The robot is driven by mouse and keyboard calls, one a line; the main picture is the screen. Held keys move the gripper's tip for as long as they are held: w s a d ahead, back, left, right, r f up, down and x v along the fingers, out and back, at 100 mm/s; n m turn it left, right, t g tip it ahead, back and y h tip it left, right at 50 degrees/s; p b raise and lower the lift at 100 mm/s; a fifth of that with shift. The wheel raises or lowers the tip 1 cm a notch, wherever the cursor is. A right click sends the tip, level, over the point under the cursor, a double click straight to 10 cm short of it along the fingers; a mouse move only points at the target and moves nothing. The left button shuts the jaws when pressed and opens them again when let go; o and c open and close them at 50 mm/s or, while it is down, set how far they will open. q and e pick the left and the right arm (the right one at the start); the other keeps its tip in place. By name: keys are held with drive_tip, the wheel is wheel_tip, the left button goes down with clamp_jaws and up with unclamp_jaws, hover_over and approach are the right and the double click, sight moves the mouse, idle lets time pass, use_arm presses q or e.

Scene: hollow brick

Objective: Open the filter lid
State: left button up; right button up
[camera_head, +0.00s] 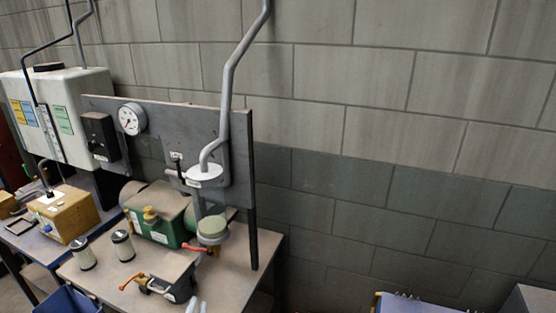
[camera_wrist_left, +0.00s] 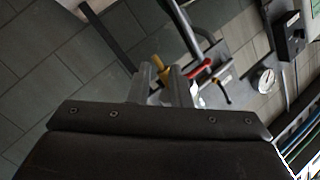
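On the table stands a dark grey box (camera_head: 178,278) with a light metal clasp and an orange-red handle (camera_head: 135,281). Behind it, a filter housing with a round pale green bowl (camera_head: 212,228) hangs under a white disc (camera_head: 204,174) on the panel, with a red lever (camera_head: 194,247) beside it. I cannot tell for sure which part is the filter lid. My left gripper (camera_head: 197,306) shows only its pale fingertips at the bottom edge, in front of the grey box. My right gripper is not in view.
Two filter cartridges (camera_head: 122,246) stand on the table left of the box. A green unit (camera_head: 155,222) is behind it. The upright panel (camera_head: 232,150) carries a gauge (camera_head: 131,118) and a grey pipe (camera_head: 232,75). A blue bin (camera_head: 68,301) is at the lower left.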

use_arm(q)
drive_tip(key=s+a+r+n+g, duration=0.1)
drive_tip(key=s+a+n+g, duration=0.2)
drive_tip(key=s, duration=0.9)
drive_tip(key=s+a+r+n+g, duration=0.2)
drive_tip(key=s+g, duration=0.4)
drive_tip(key=s, duration=0.5)
drive_tip(key=s+a+r+n+g, duration=0.1)
drive_tip(key=s+a+n+g, duration=0.2)
drive_tip(key=s, duration=0.9)
wheel_tip(320, 180, down, 30)
drive_tip(key=a+f+g+b, duration=0.1)
drive_tip(key=a+g+b, duration=0.15)
drive_tip(key=b, duration=0.45)
drive_tip(key=s+d+f+b, duration=0.1)
drive_tip(key=s+f+b, duration=0.1)
drive_tip(key=s+f, duration=0.5)
drive_tip(key=s+d+f+g+b, duration=0.1)
drive_tip(key=s+f+b, duration=0.2)
drive_tip(key=s+f, duration=0.5)
wheel_tip(320, 180, down, 7)
drive_tip(key=shift+s+r+m, duration=0.15)
drive_tip(key=shift+s+m, duration=0.15)
